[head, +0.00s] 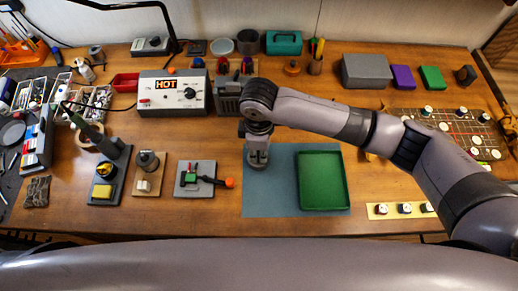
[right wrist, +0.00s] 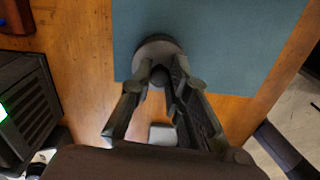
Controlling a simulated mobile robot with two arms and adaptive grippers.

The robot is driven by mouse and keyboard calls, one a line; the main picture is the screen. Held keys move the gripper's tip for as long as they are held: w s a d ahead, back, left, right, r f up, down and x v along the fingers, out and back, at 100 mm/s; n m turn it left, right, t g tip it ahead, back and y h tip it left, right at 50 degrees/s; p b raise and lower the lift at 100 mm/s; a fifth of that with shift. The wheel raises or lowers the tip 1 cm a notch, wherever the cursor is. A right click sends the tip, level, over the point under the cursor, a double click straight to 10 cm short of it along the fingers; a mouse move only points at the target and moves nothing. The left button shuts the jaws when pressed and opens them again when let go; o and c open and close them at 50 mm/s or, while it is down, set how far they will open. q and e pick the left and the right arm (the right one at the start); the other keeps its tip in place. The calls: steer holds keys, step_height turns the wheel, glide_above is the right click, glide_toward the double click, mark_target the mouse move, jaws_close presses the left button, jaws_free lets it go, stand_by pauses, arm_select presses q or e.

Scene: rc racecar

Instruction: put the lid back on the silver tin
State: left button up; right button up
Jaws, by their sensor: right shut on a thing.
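My right gripper (head: 257,148) points down over the left edge of the blue mat. In the right wrist view its fingers (right wrist: 159,78) are shut on the dark knob of a round grey lid (right wrist: 152,48). The lid shows partly below the gripper in the head view (head: 257,161); its height over the mat is hard to tell. At the back stand a pale round tin (head: 222,47) and a darker grey cylinder (head: 248,42); I cannot tell surely which is the silver tin. My left gripper is not in view.
A green tray (head: 322,181) lies on the blue mat (head: 278,206), right of the gripper. The box marked HOT (head: 175,94) and a dark slotted box (head: 228,99) stand behind. The mat's middle is bare.

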steer(key=shift+p, duration=0.45)
stand_by(0.5)
steer(key=o, duration=0.9)
steer(key=shift+o, duration=0.6)
steer(key=o, duration=0.4)
